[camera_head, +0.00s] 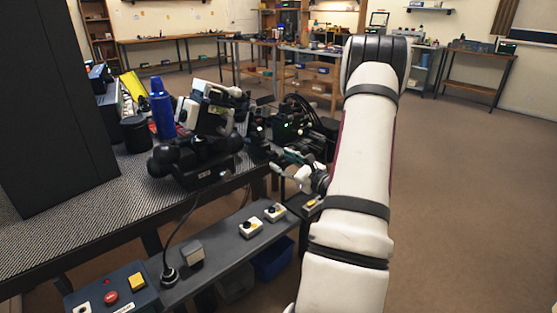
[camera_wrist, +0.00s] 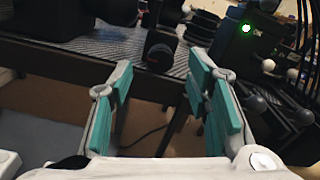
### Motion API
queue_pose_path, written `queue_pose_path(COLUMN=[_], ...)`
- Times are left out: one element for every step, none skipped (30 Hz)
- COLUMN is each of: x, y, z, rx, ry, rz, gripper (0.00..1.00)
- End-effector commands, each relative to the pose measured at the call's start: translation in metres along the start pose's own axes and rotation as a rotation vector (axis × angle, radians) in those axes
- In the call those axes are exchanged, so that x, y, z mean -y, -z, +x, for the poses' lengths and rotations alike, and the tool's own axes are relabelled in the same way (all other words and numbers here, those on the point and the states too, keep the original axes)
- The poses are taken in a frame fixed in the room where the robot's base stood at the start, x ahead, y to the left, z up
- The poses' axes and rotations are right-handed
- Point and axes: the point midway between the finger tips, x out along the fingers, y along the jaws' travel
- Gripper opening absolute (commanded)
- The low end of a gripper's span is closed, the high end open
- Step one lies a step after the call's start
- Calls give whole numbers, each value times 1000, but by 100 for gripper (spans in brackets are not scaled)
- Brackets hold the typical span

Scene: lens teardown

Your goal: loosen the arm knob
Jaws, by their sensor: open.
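My gripper (camera_wrist: 161,75) is open and empty, its teal-padded fingers spread wide in the wrist view. A black, round-ended knob-like part (camera_wrist: 160,49) shows at the bench edge beyond the fingertips, between the two fingers and apart from them. It looks like the arm knob, but I cannot be sure. In the head view my gripper (camera_head: 291,172) is beside the right end of the bench, near the dark equipment (camera_head: 296,122). I cannot pick out the knob clearly there.
The bench (camera_head: 60,225) has a patterned dark top. A blue bottle (camera_head: 161,108) and a black dumbbell-shaped device (camera_head: 195,160) stand on it. A green-lit black box (camera_wrist: 238,42) is right of the fingers. A lower shelf (camera_head: 222,250) carries switches. Open floor lies right.

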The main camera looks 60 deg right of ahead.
Motion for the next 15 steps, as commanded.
queue_pose_path(x=[2, 1, 2, 2, 1, 1, 2, 1, 1, 1, 1, 1, 1, 0, 0], y=[1, 0, 0, 1, 0, 0, 1, 1, 0, 0, 1, 1, 0, 0, 0], z=[-12, -19, -27, -33, -40, -47, -53, -58, -65, -69, -73, -78, -80, -83, -86], rx=[-4, -3, -3, -3, -3, -3, -3, -3, -2, -3, -3, -2, -1, -1, -1], ry=[4, 4, 4, 4, 4, 4, 4, 3, 3, 4, 3, 2, 2, 2, 1], rz=[0, 0, -1, -1, -1, -1, -1, 0, 0, 0, -1, -1, -1, -1, -1], gripper=[44, 44, 44, 44, 44, 44, 44, 44, 44, 44, 44, 44, 44, 44, 44])
